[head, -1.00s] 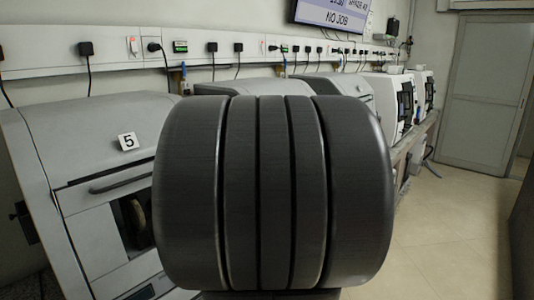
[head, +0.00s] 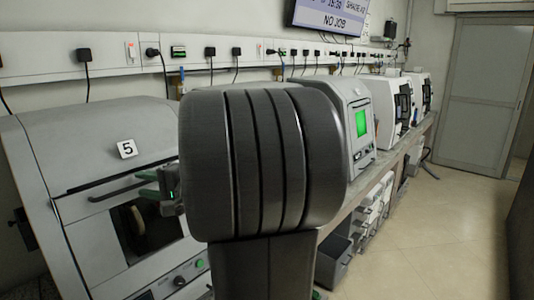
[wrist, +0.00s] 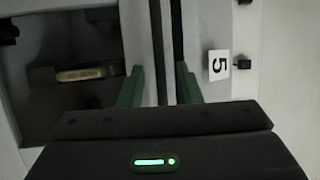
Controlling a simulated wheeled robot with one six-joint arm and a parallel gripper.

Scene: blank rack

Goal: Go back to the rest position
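My gripper (head: 163,188) shows in the head view just left of my dark ribbed arm, which hides part of it. It is in front of the grey machine (head: 95,140) labelled 5. Beyond the fingers are the machine's pale casing, a dark seam and the number 5 label (wrist: 218,65), sideways. The dark window opening (wrist: 65,70) of the machine, with a brass-coloured part inside, is at the left.
A machine with a green screen (head: 361,122) and several white machines (head: 385,105) stand along the bench to the right. Bins (head: 334,262) sit under the bench. The tiled floor (head: 440,235) at right is clear up to the grey door (head: 480,95).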

